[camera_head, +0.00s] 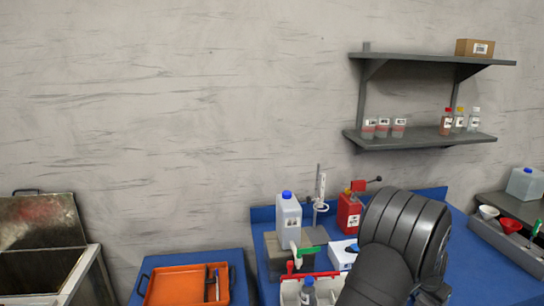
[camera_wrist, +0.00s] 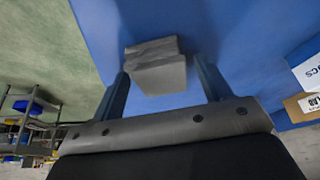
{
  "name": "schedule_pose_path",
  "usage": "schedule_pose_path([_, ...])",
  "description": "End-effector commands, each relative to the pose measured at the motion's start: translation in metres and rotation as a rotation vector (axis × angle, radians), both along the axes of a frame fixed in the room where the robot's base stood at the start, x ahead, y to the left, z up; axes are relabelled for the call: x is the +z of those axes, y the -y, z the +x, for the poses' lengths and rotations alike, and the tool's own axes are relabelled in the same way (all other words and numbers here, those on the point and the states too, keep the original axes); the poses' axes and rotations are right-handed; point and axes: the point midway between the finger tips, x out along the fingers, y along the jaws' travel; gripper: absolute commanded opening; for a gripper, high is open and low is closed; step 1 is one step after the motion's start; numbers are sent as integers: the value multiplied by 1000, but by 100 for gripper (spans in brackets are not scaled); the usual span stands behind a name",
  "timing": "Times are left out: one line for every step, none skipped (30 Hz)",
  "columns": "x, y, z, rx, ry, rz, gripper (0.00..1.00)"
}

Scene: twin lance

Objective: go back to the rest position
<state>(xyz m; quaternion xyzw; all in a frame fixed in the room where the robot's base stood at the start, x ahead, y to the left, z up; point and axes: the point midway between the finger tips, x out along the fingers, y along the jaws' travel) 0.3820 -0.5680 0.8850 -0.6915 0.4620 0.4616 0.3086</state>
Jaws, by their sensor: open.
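My gripper (camera_wrist: 163,70) shows in the wrist view with its two fingers spread apart. A grey block (camera_wrist: 158,76) appears between the fingertips, over a blue surface (camera_wrist: 235,25). Clear contact between the block and the fingers does not show. In the head view my dark arm rises at the lower right over the blue bench (camera_head: 480,262). The arm hides part of the bench, and the fingers cannot be made out there.
A white jug (camera_head: 288,222), a red can (camera_head: 349,214) and a clamp stand (camera_head: 317,200) stand left of my arm. A white box (camera_head: 343,258) is close to it. An orange tray (camera_head: 172,286) lies at lower left. A wall shelf (camera_head: 425,138) holds bottles.

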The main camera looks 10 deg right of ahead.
Motion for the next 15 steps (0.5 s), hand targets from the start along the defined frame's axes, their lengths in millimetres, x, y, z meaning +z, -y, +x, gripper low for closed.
schedule_pose_path([11, 0, 0, -1, 3, -4, 71])
schedule_pose_path([16, 1, 0, -1, 4, -5, 71])
schedule_pose_path([21, 0, 0, -1, 3, -4, 71])
schedule_pose_path([24, 0, 0, 0, 2, -4, 71])
schedule_pose_path([26, 0, 0, 0, 2, -4, 71])
schedule_pose_path([29, 0, 0, 0, 1, -3, 71])
schedule_pose_path([31, 0, 0, 0, 1, -3, 71])
schedule_pose_path([33, 0, 0, 0, 1, -2, 71])
schedule_pose_path([35, 0, 0, 0, 1, -2, 71])
schedule_pose_path([35, 0, 0, 0, 1, -2, 71])
schedule_pose_path([36, 0, 0, 0, 0, -1, 71])
schedule_pose_path([36, 0, 0, 0, 0, -1, 71])
schedule_pose_path([36, 0, 0, 0, 0, -1, 71])
schedule_pose_path([36, 0, 0, 0, 0, -1, 71])
schedule_pose_path([36, -1, 0, 0, 0, -1, 71])
